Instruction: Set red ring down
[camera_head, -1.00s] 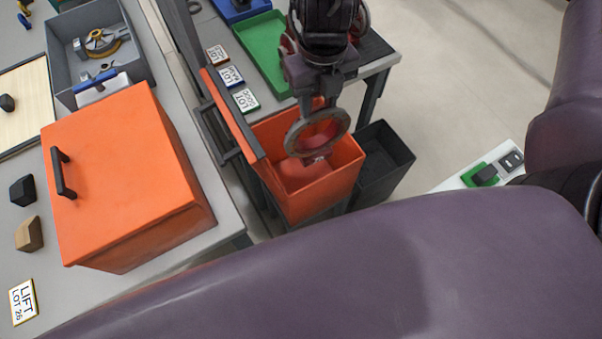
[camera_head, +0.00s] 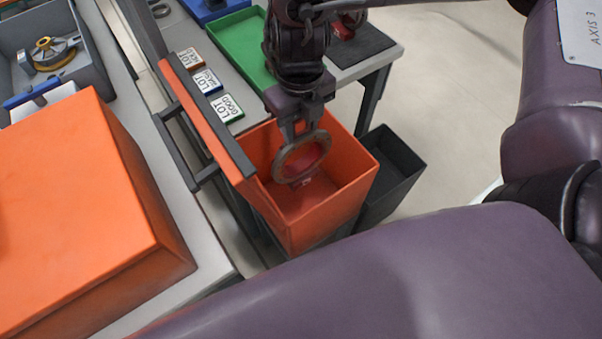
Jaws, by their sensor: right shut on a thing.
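My right gripper (camera_head: 298,128) is shut on the ring (camera_head: 279,164), gripping its upper edge so that it hangs nearly upright. The ring's rim looks grey-brown, with red showing on its inside. The ring is over the mouth of the open orange bin (camera_head: 345,190), between its walls in the picture. I cannot tell how far it is above the bin floor, and it seems to touch nothing but the gripper. My left gripper is not in view.
The bin's raised orange lid (camera_head: 203,118) with a dark handle stands left of the ring. A black bin (camera_head: 400,165) is at the right. Behind are a green tray (camera_head: 240,45) and lot cards (camera_head: 226,108). A closed orange box (camera_head: 90,210) fills the left.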

